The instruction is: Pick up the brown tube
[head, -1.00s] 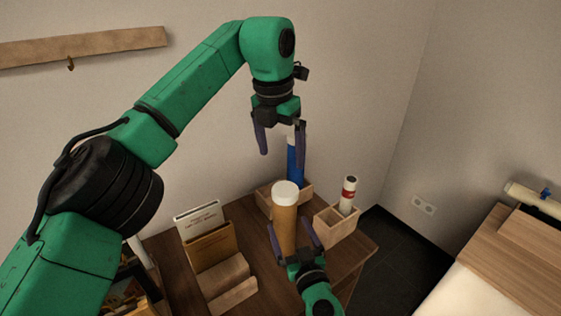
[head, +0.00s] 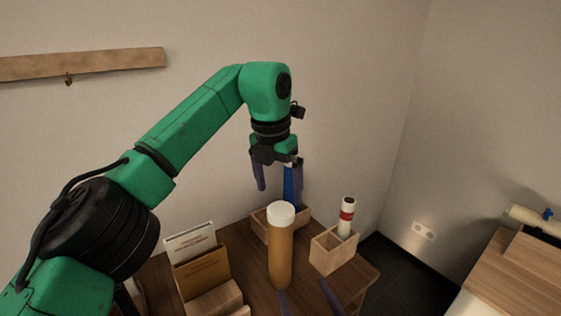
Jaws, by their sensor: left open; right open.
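The brown tube (head: 280,256) with a white cap stands upright on the brown table (head: 245,240), in the middle of the head view. My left gripper (head: 278,196) is open and points down, higher up and behind the tube's cap in the picture. Its right finger overlaps a blue tube (head: 290,184) behind it. I cannot tell whether they touch. My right gripper (head: 302,286) shows only its two spread fingers at the bottom edge. They are open, near the lower end of the brown tube, with nothing seen between them. The tube's base is near the left finger.
A wooden box (head: 334,250) holds a white tube with a red band (head: 346,217). Another wooden box (head: 266,224) stands behind the brown tube. A wooden holder with cards (head: 202,268) is at left. A wooden surface (head: 500,275) is at far right.

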